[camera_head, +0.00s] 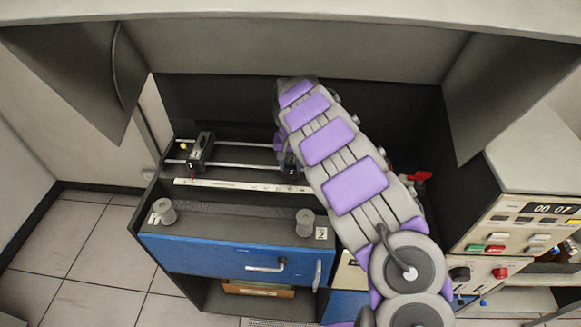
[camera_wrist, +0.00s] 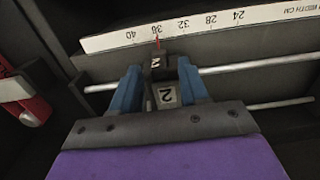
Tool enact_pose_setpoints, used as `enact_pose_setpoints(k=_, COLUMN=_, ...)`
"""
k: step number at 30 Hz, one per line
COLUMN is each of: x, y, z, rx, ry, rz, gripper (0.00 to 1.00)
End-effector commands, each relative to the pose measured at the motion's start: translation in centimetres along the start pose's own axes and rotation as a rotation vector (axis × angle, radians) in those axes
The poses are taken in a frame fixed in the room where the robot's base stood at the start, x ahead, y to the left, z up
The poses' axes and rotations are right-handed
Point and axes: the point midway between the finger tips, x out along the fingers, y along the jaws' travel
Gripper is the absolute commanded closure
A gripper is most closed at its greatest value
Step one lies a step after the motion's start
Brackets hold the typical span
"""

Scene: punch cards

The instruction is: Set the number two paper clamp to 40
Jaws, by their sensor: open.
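The number two paper clamp (camera_wrist: 154,64) is a dark block on the metal rails, with a "2" on its top and a second "2" plate (camera_wrist: 167,97) nearer me. In the wrist view its red pointer (camera_wrist: 157,42) stands by the 36 mark on the white scale (camera_wrist: 211,26), to the right of the 40. My gripper (camera_wrist: 158,84) is open, its blue fingers on either side of the clamp. I cannot tell whether they touch it. In the head view my arm hides most of this clamp, and the scale (camera_head: 235,185) runs in front of the rails.
Another dark clamp (camera_head: 200,150) sits on the rails at the left. Two grey knobs (camera_head: 163,211) (camera_head: 305,222) stand on the front ledge above the blue panel (camera_head: 220,258). A red lever (camera_head: 418,177) is right of my arm. A control panel (camera_head: 520,225) stands at the far right.

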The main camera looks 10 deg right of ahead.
Motion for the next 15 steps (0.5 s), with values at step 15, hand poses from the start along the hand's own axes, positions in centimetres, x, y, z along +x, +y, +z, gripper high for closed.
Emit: enact_pose_setpoints(k=15, x=1.6, y=0.0, z=0.0, rx=0.000, ry=-0.001, rz=0.000, gripper=0.57)
